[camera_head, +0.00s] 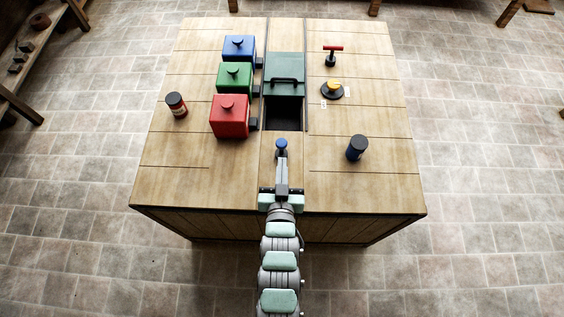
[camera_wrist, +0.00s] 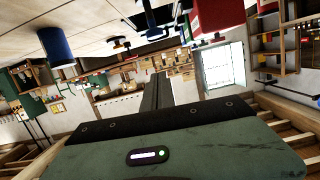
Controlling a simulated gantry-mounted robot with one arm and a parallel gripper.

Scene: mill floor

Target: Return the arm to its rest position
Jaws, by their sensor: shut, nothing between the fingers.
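My arm reaches up from the bottom edge of the head view over the near edge of the wooden table (camera_head: 185,185). My gripper (camera_head: 282,160) is over the near middle of the table, its fingers pointing to the far side. The fingers are shut together and empty; they also show pressed together in the wrist view (camera_wrist: 157,90). A blue-topped knob (camera_head: 281,144) appears just beyond the fingertips; whether they touch it I cannot tell.
Red (camera_head: 229,117), green (camera_head: 234,77) and blue (camera_head: 238,50) lidded boxes stand left of a dark green bin (camera_head: 284,68) with an open front section. A red-and-black jar (camera_head: 176,105) stands left. A blue cylinder (camera_head: 357,148), black-and-yellow knob (camera_head: 333,89) and red-handled tool (camera_head: 332,54) stand right.

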